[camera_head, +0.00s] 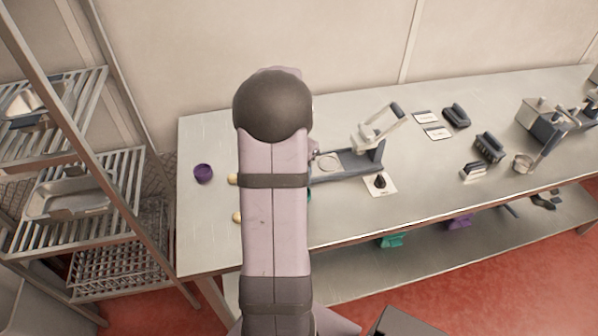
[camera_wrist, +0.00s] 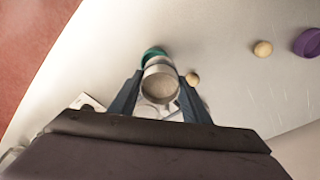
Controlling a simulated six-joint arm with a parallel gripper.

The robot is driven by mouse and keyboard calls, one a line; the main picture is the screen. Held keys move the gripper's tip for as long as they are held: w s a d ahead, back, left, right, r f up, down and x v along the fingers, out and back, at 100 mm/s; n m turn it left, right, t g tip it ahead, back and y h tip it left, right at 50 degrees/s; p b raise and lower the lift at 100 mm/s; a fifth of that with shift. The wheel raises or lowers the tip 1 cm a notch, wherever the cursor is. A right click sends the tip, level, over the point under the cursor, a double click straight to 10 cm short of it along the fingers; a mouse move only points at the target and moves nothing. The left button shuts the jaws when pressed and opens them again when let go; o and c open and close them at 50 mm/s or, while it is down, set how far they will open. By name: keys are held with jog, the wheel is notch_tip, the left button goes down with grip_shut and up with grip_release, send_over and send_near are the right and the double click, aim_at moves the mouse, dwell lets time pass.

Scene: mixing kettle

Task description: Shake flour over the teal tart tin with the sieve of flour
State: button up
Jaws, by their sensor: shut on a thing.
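In the wrist view my gripper (camera_wrist: 160,80) is shut on the sieve of flour (camera_wrist: 160,88), a round metal cup with pale flour inside, held between the two dark fingers. The teal tart tin (camera_wrist: 153,52) shows just beyond the sieve, partly hidden by it. In the head view a sliver of the teal tin (camera_head: 309,196) shows at the right edge of my arm. My arm hides the gripper and most of the sieve there. I cannot tell the height of the sieve above the tin.
A purple tin (camera_head: 203,173) and two pale round lumps (camera_head: 237,217) lie on the table (camera_head: 200,240) left of my arm. A grey press-like device (camera_head: 365,160) stands to the right, beside a card (camera_head: 380,184). A wire rack (camera_head: 75,200) stands at the left.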

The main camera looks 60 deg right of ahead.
jog(key=shift+s+d, duration=0.4)
jog(key=shift+s, duration=0.2)
jog(key=shift+s+d, duration=0.35)
jog(key=shift+s, duration=0.25)
jog(key=shift+r+p, duration=0.15)
jog(key=shift+p, duration=0.15)
notch_tip(320, 180, up, 3)
jog(key=shift+f+p, duration=0.1)
jog(key=shift+p, duration=1.1)
jog(key=shift+w, duration=0.15)
